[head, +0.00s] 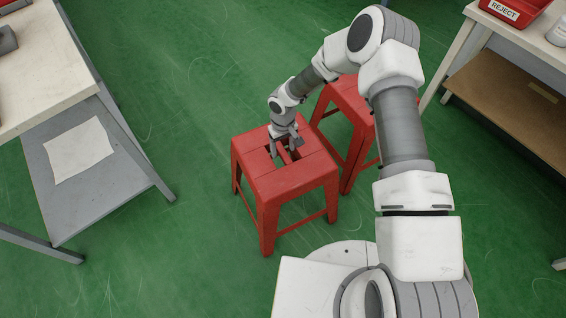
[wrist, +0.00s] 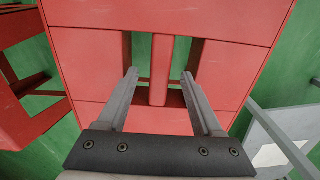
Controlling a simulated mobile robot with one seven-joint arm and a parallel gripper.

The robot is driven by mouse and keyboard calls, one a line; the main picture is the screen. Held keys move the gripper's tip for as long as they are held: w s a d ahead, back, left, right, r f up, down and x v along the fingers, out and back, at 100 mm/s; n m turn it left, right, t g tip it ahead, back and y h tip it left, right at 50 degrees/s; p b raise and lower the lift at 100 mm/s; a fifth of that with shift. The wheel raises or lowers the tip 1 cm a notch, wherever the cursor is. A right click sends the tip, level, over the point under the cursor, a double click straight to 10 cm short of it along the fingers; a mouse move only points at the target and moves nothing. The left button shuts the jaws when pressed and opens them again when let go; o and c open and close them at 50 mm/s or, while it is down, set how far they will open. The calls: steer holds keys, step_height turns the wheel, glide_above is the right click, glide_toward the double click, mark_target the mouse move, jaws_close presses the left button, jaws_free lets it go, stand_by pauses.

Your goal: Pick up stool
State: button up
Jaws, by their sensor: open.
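Two red stools stand on the green floor. The nearer red stool (head: 287,183) is upright, with slots in its seat and a narrow bar (wrist: 162,72) between them. My gripper (head: 288,149) is over this seat, pointing down. In the wrist view my gripper (wrist: 160,75) is open, with one finger on each side of the narrow bar and the tips at the slots. I cannot tell how deep the tips reach, and the fingers do not appear to press on the bar. The second red stool (head: 345,98) stands just behind, partly hidden by my arm.
A workbench (head: 45,75) with a grey lower shelf and a paper sheet (head: 78,150) stands at left. Another bench (head: 515,90) with a brown shelf and a red REJECT bin (head: 512,12) stands at right. Open floor lies left of the nearer stool.

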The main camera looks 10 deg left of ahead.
step_height(320, 180, down, 6)
steer(key=b, duration=0.1)
steer(key=shift+f+b, duration=0.2)
steer(key=shift+b, duration=0.2)
jaws_close()
stand_by(1.1)
steer(key=shift+r, duration=0.15)
